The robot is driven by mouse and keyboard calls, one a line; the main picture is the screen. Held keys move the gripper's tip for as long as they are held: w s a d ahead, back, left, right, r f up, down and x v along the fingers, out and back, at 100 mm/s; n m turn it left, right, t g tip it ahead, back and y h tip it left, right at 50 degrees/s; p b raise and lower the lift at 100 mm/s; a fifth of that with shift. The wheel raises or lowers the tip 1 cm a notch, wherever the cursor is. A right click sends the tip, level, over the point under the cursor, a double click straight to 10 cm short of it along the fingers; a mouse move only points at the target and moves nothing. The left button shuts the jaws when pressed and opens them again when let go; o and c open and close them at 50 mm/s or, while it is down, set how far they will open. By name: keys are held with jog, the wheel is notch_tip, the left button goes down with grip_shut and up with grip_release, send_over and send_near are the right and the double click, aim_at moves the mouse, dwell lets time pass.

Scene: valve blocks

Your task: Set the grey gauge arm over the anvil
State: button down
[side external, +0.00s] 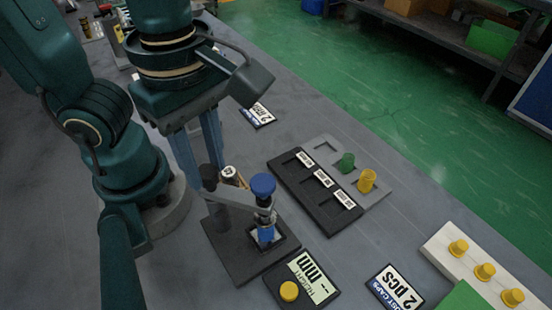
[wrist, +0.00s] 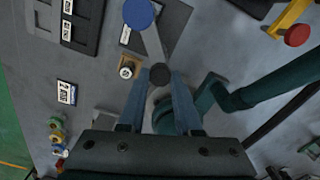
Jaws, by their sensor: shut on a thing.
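The grey gauge arm (side external: 238,198) reaches from its post to a blue-capped gauge head (side external: 263,185). In the side view the head stands above the anvil area, where a blue block (side external: 266,235) sits on the dark base plate (side external: 226,247). In the wrist view the grey arm (wrist: 153,45) runs up to the blue cap (wrist: 138,14). My gripper (side external: 214,178) is shut on the gauge arm at its post end; in the wrist view its fingertips (wrist: 160,76) flank a dark round end. The anvil's top and the finger contact are partly hidden.
A metal cylinder (side external: 229,172) on a tan block stands close behind the arm. A height display (side external: 304,281) with a yellow button lies in front. A dark slotted tray (side external: 315,185) and a pale rack of yellow caps (side external: 480,268) are to the right.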

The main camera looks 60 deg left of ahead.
jog(key=c, duration=0.6)
grip_release()
jog(key=shift+r, duration=0.15)
jog(key=shift+r, duration=2.45)
jog(key=shift+w+a+r+n, duration=0.1)
jog(key=shift+w+a+n, duration=0.2)
jog(key=shift+a, duration=0.05)
jog(key=w+a+f+m+t, duration=0.1)
jog(key=w+a+m+t, duration=0.1)
jog(key=m, duration=0.9)
jog(key=w+a+f+m+t, duration=0.2)
jog(key=w+a+m+t, duration=0.1)
jog(key=m, duration=0.8)
jog(key=shift+w+a+f+t, duration=0.2)
jog(key=shift+w+a+t, duration=0.1)
jog(key=shift+w+a, duration=0.45)
